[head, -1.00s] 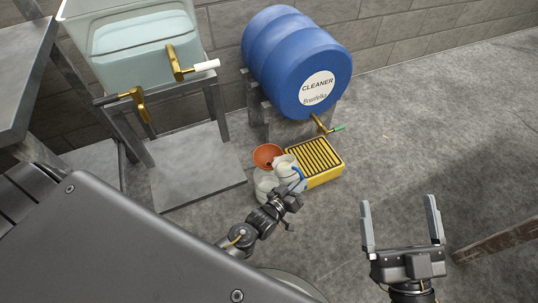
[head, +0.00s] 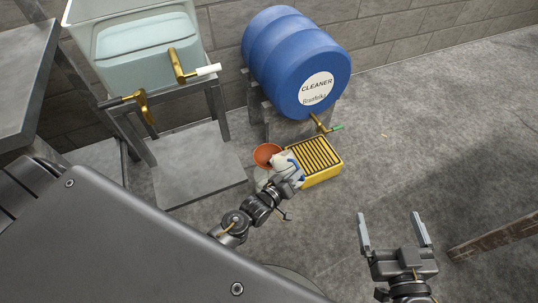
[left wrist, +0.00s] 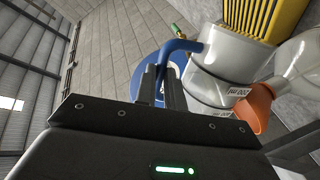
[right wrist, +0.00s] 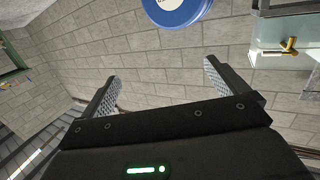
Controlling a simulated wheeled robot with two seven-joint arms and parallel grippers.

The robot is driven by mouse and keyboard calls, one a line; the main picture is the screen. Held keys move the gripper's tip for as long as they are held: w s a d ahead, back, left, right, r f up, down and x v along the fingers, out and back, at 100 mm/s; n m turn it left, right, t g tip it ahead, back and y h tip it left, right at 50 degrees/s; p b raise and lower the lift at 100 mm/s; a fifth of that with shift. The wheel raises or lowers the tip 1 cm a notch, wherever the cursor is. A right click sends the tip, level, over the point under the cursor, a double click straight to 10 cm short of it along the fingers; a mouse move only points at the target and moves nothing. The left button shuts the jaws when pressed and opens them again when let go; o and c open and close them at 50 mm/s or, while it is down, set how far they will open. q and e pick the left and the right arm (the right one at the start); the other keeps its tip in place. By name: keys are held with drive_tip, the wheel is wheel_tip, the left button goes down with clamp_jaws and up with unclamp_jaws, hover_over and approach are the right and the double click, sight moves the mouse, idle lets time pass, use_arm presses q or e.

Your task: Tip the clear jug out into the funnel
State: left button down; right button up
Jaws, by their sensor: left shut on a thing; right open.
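The clear jug (head: 284,162) looks whitish, with a blue handle that also shows in the left wrist view (left wrist: 178,47). My left gripper (head: 292,181) is shut on the handle and holds the jug tilted towards the orange funnel (head: 267,153). In the left wrist view the funnel (left wrist: 257,104) lies just beyond the jug body (left wrist: 222,50). The jug's mouth is close to the funnel; I cannot tell whether liquid is flowing. A pale container beneath the funnel is mostly hidden by the jug and my arm. My right gripper (head: 390,215) is open and empty, well to the right.
A yellow box with a slatted black top (head: 325,176) stands right of the jug. Behind are a blue CLEANER drum (head: 285,60) with a brass tap and a pale tank (head: 150,75) on a grey stand. A beam (head: 500,238) is at far right. The right floor is mostly clear.

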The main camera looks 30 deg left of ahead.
sight(291, 164)
use_arm(q)
drive_tip(key=shift+w+a+r+n+p, duration=0.1)
drive_tip(key=shift+a+r+n+p, duration=0.15)
drive_tip(key=shift+r, duration=0.15)
drive_tip(key=shift+w+a+r+n+p, duration=0.15)
drive_tip(key=shift+r+n, duration=0.1)
drive_tip(key=shift+r, duration=0.15)
drive_tip(key=shift+a+r, duration=0.1)
drive_tip(key=shift+r, duration=0.2)
drive_tip(key=shift+a+r+n, duration=0.1)
drive_tip(key=shift+n, duration=0.2)
use_arm(e)
drive_tip(key=d+f+g, duration=0.1)
drive_tip(key=d+f+g+h, duration=0.1)
drive_tip(key=f, duration=0.1)
drive_tip(key=d+f+m+h, duration=0.1)
drive_tip(key=shift+s+d+f+g, duration=0.1)
drive_tip(key=shift+s+f+g, duration=0.15)
drive_tip(key=shift+s+g, duration=0.15)
use_arm(q)
drive_tip(key=shift+w+a+r+n+p, duration=0.2)
drive_tip(key=shift+a+r+n+p, duration=0.2)
drive_tip(key=shift+r+p, duration=0.15)
use_arm(e)
drive_tip(key=shift+s+d+f+g+h, duration=0.45)
drive_tip(key=shift+d+f+g+h, duration=0.2)
drive_tip(key=shift+f, duration=0.2)
